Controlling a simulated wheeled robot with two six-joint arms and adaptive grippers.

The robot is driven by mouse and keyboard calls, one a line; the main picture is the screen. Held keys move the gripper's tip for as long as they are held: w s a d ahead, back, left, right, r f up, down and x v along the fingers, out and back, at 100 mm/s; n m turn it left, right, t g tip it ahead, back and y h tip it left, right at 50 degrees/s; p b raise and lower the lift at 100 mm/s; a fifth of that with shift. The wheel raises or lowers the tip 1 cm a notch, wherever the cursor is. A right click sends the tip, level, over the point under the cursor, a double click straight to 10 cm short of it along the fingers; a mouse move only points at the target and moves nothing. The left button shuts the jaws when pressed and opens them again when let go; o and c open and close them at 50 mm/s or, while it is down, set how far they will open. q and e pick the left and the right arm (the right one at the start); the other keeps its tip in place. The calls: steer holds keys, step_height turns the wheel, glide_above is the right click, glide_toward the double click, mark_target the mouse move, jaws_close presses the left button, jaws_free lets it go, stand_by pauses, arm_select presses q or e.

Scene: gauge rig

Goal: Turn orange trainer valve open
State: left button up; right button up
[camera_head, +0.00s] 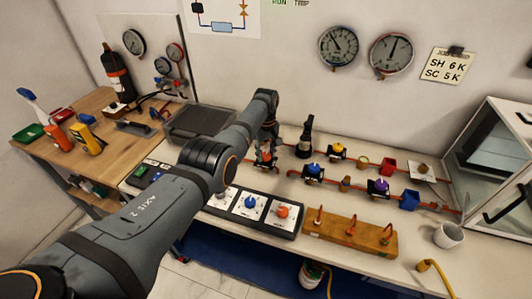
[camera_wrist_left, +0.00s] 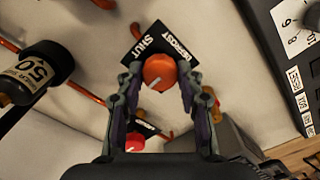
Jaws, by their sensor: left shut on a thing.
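The orange trainer valve (camera_head: 265,158) stands on the bench's pipe run, partly hidden by my left gripper in the head view. In the left wrist view its round orange knob (camera_wrist_left: 159,71) sits on a black plate marked SHUT at one side; the other word is hard to read. A short pale mark on the knob points to the lower left of the picture. My left gripper (camera_wrist_left: 160,78) is shut on the knob, one finger at each side; it also shows in the head view (camera_head: 268,140). My right gripper is not in view.
Blue (camera_head: 314,170), yellow (camera_head: 337,149) and purple (camera_head: 378,187) valves stand to the right. A dark bottle (camera_head: 305,138) is close by. A panel with knobs (camera_head: 250,204) and a wooden block with hooks (camera_head: 350,230) lie in front. A glass-sided cabinet (camera_head: 500,150) bounds the right.

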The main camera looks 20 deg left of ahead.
mark_target(266, 155)
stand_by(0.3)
arm_select(q)
steer(key=o, duration=1.2)
steer(key=shift+c, duration=0.2)
step_height(266, 155, up, 12)
